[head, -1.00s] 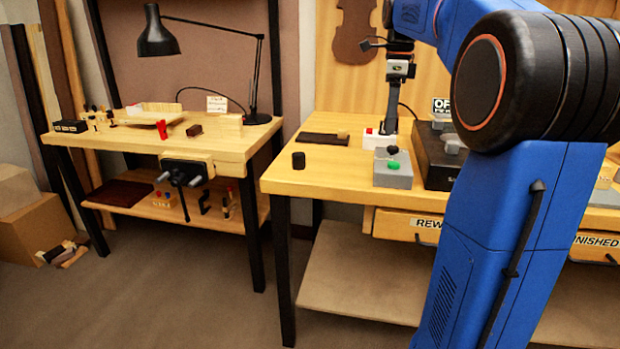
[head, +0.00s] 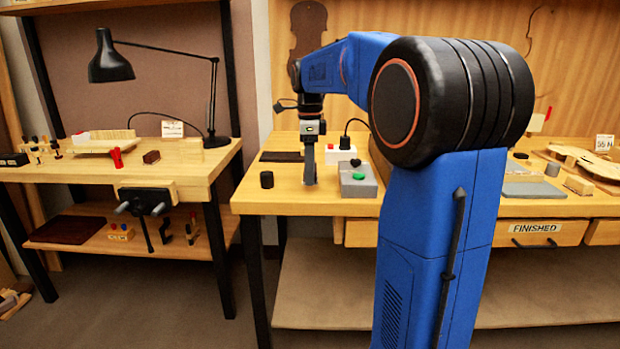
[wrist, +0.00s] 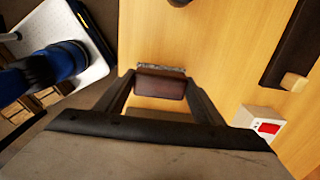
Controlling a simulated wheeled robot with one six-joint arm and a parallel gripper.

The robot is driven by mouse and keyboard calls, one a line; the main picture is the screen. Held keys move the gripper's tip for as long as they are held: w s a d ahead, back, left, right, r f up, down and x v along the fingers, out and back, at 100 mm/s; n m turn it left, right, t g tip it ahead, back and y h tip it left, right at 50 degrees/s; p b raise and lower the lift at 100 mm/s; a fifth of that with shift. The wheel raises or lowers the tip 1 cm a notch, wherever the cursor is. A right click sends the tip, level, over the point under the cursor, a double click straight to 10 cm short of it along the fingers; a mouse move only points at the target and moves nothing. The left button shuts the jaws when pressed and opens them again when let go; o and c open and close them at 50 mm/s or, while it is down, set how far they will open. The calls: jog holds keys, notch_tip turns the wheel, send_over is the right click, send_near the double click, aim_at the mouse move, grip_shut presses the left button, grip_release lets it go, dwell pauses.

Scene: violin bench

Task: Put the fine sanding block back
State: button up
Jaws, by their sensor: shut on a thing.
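My gripper (head: 310,181) is over the left end of the right-hand bench, low near its top. In the wrist view my gripper (wrist: 160,88) is shut on a small dark brown block (wrist: 160,86) with a speckled grey strip along its far edge, which looks like the sanding block. I cannot read its grade. In the head view the block is too small to make out. A dark mat (head: 281,156) lies behind my gripper; it also shows in the wrist view (wrist: 296,42), with a small pale wood block (wrist: 293,82) at its end.
A white box with a red button (wrist: 265,128) is close to my gripper at the right. A grey box with a green button (head: 357,180) stands on the bench, and a black cylinder (head: 267,180) stands to the left. Bare wood lies between them.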

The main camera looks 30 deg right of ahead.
jog(key=shift+f, duration=1.4)
jog(key=shift+f, duration=0.15)
jog(key=o, duration=1.1)
notch_tip(320, 180, up, 12)
jog(key=shift+r, duration=0.15)
jog(key=s+a+f+n+t, duration=0.1)
jog(key=s+a+f+n, duration=0.4)
jog(key=s+f+n, duration=0.3)
jog(key=s+a+f+n+t, duration=0.2)
jog(key=s+a+f+n, duration=0.3)
jog(key=s+f+n, duration=0.3)
jog(key=s+a+f+n+t, duration=0.1)
jog(key=s+a+f+n, duration=0.4)
jog(key=s, duration=0.9)
notch_tip(320, 180, down, 3)
jog(key=n, duration=0.3)
jog(key=shift+s+a+n+t, duration=0.15)
jog(key=shift+a+n+t, duration=0.2)
jog(key=shift+n+t, duration=0.05)
